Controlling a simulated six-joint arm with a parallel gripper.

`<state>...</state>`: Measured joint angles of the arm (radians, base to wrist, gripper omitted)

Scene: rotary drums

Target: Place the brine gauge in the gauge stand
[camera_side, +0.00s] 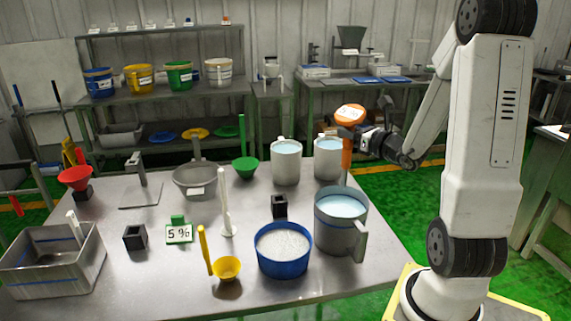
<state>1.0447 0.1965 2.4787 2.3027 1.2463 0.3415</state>
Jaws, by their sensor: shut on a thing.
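The brine gauge (347,117), with an orange round head, pale face and orange handle, is upright in my gripper (352,138). My gripper is shut on its handle. The gauge's thin lower end points down by the rim of the grey jug (327,232); I cannot tell whether it is inside. Two small black blocks with open tops look like stands: one (279,207) behind the blue tub, one (135,238) left of the 5 % sign. I cannot tell which is the gauge stand. Both look empty.
A yellow ladle (226,268), 5 % sign (179,234) and metal bin (60,272) stand farther left. The table's front middle is partly clear.

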